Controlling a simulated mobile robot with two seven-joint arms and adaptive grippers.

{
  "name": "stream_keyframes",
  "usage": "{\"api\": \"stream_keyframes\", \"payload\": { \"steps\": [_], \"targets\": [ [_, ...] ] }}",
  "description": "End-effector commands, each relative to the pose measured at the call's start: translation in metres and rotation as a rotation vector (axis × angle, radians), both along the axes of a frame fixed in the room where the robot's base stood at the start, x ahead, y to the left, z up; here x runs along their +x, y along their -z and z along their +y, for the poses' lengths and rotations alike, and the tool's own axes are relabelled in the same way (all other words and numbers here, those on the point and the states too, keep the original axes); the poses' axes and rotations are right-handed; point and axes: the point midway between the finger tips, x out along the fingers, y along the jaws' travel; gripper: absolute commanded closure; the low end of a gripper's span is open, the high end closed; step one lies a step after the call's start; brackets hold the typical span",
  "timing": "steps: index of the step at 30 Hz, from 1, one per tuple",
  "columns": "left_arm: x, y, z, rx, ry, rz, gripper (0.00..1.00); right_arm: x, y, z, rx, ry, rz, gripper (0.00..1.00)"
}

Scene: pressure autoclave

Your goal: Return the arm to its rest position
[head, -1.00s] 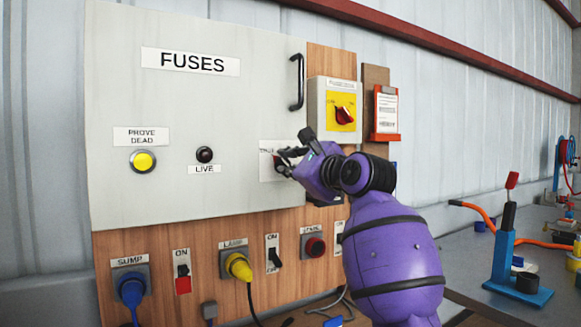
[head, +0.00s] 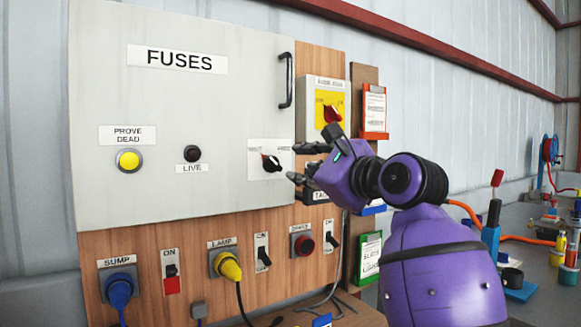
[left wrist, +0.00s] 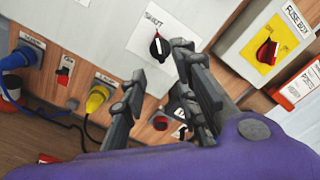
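My left gripper (head: 298,164) is in front of the fuse panel's right edge in the head view. Its dark fingers are apart with nothing between them. The black rotary knob (head: 271,162) on a white plate is just left of the fingertips, with a visible gap in the picture. My purple left arm covers part of the board's right side. My right gripper is in neither view.
The grey FUSES door (head: 190,95) has a black handle (head: 286,80). A yellow isolator with a red knob (head: 333,112) is above the gripper. Switches and plugs, including the yellow lamp plug (head: 228,266), line the lower board. A cluttered bench (head: 540,262) is at right.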

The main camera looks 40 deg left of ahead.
Motion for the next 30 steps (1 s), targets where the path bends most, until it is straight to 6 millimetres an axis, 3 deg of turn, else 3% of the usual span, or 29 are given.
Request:
{"api": "stream_keyframes", "payload": {
  "steps": [6,24,26,30],
  "targets": [
    [-0.007,0.0,-0.017,0.0,0.0,-0.001,0.72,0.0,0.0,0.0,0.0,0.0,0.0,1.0],
    [-0.007,-0.001,-0.018,0.014,0.001,0.018,0.72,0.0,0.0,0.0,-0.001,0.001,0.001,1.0],
    [-0.007,-0.01,-0.018,0.064,0.002,0.046,0.72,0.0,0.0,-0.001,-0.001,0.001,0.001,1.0],
    [-0.021,-0.052,-0.02,0.276,-0.061,0.138,0.72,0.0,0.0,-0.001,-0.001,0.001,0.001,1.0]
  ]
}}
